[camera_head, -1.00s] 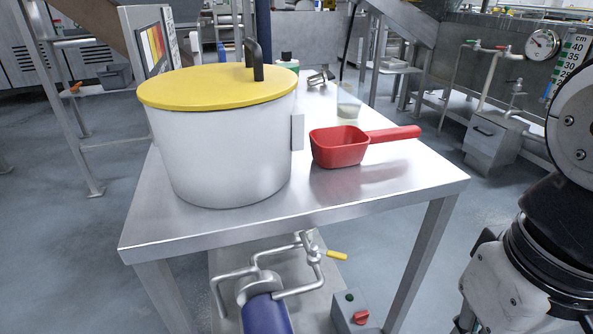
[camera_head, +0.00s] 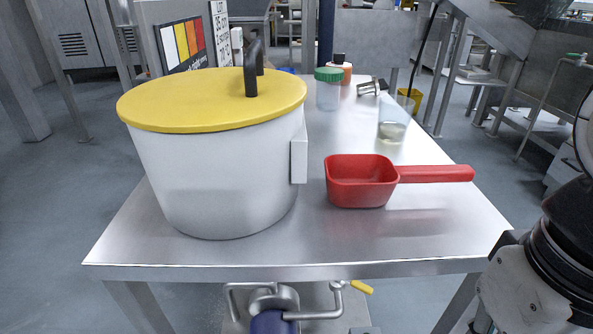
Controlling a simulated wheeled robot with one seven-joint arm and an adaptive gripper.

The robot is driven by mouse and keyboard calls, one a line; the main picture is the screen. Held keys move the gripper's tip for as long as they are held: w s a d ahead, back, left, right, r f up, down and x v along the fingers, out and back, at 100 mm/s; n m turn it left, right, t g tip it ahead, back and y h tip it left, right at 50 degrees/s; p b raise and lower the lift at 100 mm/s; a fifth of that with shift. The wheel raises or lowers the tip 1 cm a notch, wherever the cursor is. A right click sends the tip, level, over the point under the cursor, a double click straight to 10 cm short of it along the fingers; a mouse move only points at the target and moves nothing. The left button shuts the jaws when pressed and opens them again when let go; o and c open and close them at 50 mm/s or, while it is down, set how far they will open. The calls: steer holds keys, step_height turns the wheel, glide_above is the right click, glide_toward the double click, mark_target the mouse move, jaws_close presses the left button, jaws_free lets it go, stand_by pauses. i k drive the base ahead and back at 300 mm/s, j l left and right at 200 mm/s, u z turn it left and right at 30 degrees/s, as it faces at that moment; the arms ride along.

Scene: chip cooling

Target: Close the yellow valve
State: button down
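The yellow valve handle (camera_head: 362,287) is a small yellow lever on a metal pipe fitting. It shows at the bottom of the head view, under the front edge of the table. The pipe (camera_head: 318,314) runs left from it to a blue cylindrical part (camera_head: 272,322), cut off by the bottom edge. Part of my arm shows at the lower right. My gripper is not in view, so its distance from the valve handle cannot be seen.
A steel table (camera_head: 340,248) fills the middle. On it stand a white pot with a yellow lid (camera_head: 205,100), a red scoop (camera_head: 362,182), a clear beaker (camera_head: 392,128) and a green-capped jar (camera_head: 328,90). Open floor (camera_head: 60,210) lies to the left.

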mark_target(366, 288)
steer(key=k+l+u, duration=0.15)
steer(key=u, duration=0.3)
steer(key=k+z, duration=0.2)
steer(key=k, duration=0.2)
steer(key=k+l+z, duration=0.15)
steer(key=k, duration=0.25)
